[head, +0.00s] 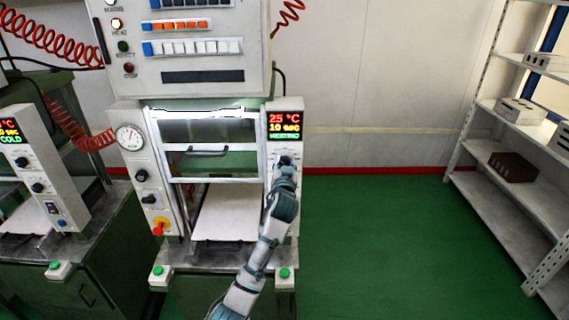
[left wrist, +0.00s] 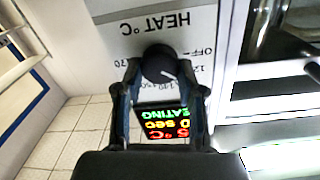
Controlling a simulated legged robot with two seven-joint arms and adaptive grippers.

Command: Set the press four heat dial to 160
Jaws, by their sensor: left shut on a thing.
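The press in the middle has a right-hand control panel with a display (head: 285,123) reading 25 °C, 10 sec and a green heating word. The black heat dial (left wrist: 160,62) shows in the left wrist view under the upside-down label "HEAT °C", with OFF and partly covered numbers around it. A light pointer line marks the dial; its exact setting cannot be told. My left gripper (head: 285,162) reaches the panel just below the display, and its fingers (left wrist: 157,72) are shut on the dial from both sides. In the head view the gripper mostly hides the dial. My right gripper is out of view.
A round gauge (head: 130,137), black knobs and a red-yellow emergency stop (head: 160,227) are on the press's left panel. Green buttons (head: 285,273) sit at its front. Another press (head: 38,170) stands at left, showing COLD. Shelves (head: 515,195) stand at right; green floor between is clear.

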